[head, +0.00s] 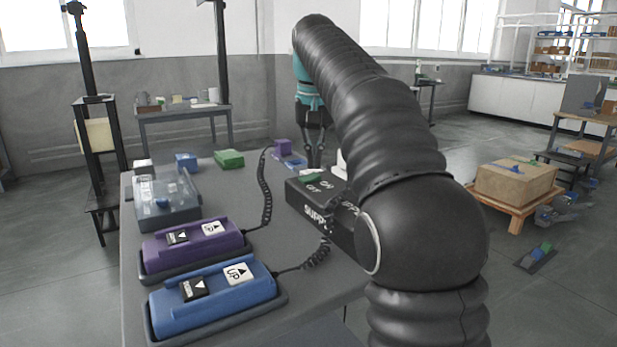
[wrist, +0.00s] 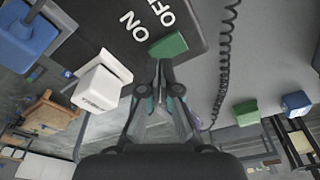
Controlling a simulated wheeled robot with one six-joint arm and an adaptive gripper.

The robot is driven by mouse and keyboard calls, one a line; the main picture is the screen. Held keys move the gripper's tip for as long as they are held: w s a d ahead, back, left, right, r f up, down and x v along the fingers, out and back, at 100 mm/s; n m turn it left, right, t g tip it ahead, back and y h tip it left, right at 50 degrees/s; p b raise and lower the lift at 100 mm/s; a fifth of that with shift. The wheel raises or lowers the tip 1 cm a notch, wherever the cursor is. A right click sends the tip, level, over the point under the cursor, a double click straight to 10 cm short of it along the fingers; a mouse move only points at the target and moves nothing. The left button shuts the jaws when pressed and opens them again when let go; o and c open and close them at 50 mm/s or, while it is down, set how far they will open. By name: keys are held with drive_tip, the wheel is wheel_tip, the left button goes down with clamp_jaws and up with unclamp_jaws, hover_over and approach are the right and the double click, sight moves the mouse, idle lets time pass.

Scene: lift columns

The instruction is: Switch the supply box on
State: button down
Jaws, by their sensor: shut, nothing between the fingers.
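The supply box (head: 340,228) is a black box with white lettering on the grey table, partly hidden behind my arm. Its green switch (head: 310,178) sits on the top face beside the words ON and OFF. In the wrist view the green switch (wrist: 168,46) lies just beyond my fingertips, on the dark top of the box (wrist: 105,22). My gripper (head: 315,162) points down over the far side of the box, shut and empty. In the wrist view the closed fingertips (wrist: 161,68) are very near the switch; I cannot tell whether they touch it. Which way the switch is set is unclear.
A purple pendant (head: 190,246) and a blue pendant (head: 212,297) with UP buttons lie in trays on the left, with coiled cords. A clear-lidded case (head: 165,205) and a green block (head: 229,159) are behind them. A white block (wrist: 97,90) stands close beside the box.

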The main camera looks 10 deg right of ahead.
sight(314, 175)
drive_tip(key=shift+f+b, duration=0.6)
drive_tip(key=shift+f, duration=0.35)
idle(0.5)
drive_tip(key=shift+r, duration=0.1)
wheel_tip(314, 175, up, 2)
drive_tip(key=p, duration=0.3)
drive_tip(key=shift+r, duration=2.45)
